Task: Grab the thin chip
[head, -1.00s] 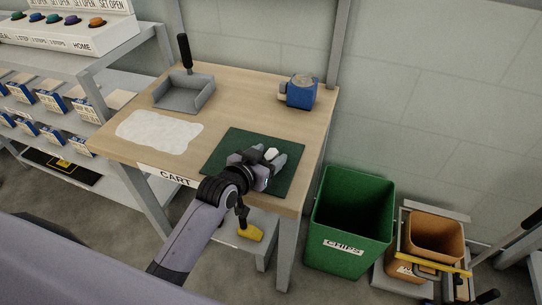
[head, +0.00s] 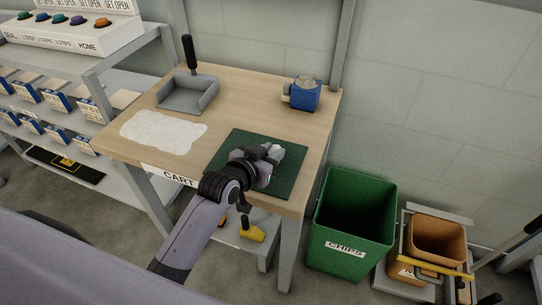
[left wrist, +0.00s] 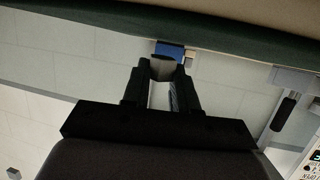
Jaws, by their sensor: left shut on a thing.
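My left gripper (head: 270,152) is over the green mat (head: 290,186) on the wooden cart table, its fingers pointing away from me. In the left wrist view its dark fingers (left wrist: 163,72) are closed on a small, thin, greyish piece, which I take to be the thin chip (left wrist: 162,67). The piece sits between the fingertips, with the mat's edge behind and above in that view. In the head view my gripper hides the piece, so I cannot tell whether it touches the mat. My right gripper is not in view.
A grey dustpan-like tray (head: 188,95), a white patch (head: 163,131) and a blue device (head: 303,95) are on the table. A green bin labelled CHIPS (head: 352,220) and an orange bin (head: 436,240) stand at the right. A shelf (head: 85,60) is at the left.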

